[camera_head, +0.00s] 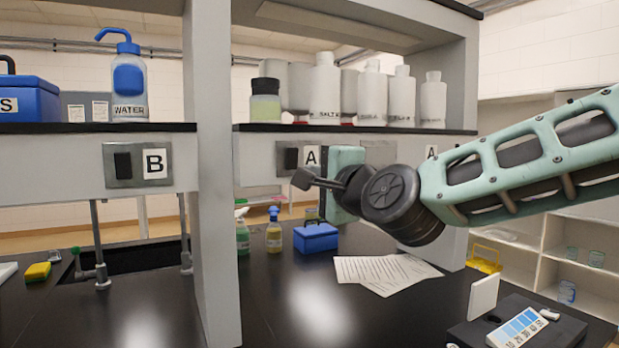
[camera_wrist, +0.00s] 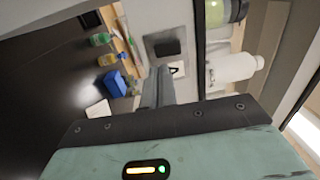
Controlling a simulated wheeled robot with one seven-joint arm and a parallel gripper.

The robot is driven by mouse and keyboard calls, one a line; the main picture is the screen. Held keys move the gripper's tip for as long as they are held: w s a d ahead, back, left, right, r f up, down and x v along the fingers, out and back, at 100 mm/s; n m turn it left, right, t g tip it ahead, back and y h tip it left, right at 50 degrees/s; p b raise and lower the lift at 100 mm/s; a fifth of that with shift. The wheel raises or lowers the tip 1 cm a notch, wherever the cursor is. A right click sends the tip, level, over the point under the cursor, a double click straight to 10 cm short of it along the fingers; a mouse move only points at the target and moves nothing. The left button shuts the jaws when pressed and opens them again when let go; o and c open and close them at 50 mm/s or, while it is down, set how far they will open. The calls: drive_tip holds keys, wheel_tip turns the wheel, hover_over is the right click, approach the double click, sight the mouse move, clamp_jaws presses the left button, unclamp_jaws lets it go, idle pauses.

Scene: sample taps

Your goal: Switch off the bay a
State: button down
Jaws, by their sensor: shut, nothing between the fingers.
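The bay A switch (camera_head: 289,158) is a dark rocker on a grey metal plate, beside a white label A (camera_head: 311,156) on the shelf's front beam. In the wrist view the dark rocker (camera_wrist: 167,48) shows on its plate, just beyond the fingertips, with the label partly hidden by them. My gripper (camera_head: 302,181) is shut and empty, in front of and slightly below the switch in the head view. In the wrist view my gripper (camera_wrist: 161,72) points toward the plate. I cannot tell whether it touches anything.
A similar bay B switch (camera_head: 123,162) sits to the left, past a grey upright (camera_head: 212,200). White bottles (camera_head: 325,90) stand on the shelf above.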

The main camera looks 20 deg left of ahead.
drive_tip(key=b+v, duration=0.2)
drive_tip(key=v, duration=0.5)
drive_tip(key=shift+s+f, duration=0.15)
drive_tip(key=shift+d, duration=0.1)
drive_tip(key=s+d+f+n+g+h, duration=0.3)
drive_tip(key=s+d+f+n, duration=0.15)
drive_tip(key=f, duration=0.55)
drive_tip(key=s+d+f+n+g+h, duration=0.35)
drive_tip(key=s+f+n, duration=0.2)
drive_tip(key=f, duration=0.35)
drive_tip(key=s+d+f+n+g+h, duration=0.2)
drive_tip(key=s+d+f, duration=0.3)
drive_tip(key=d, duration=0.5)
drive_tip(key=s+d+f+n+g+h, duration=0.3)
drive_tip(key=s+d+f+h, duration=0.2)
drive_tip(key=s+d, duration=0.4)
drive_tip(key=shift+s+d+n+p, duration=0.25)
drive_tip(key=shift+d+n+p, duration=0.1)
drive_tip(key=shift+d, duration=0.8)
drive_tip(key=shift+g, duration=0.25)
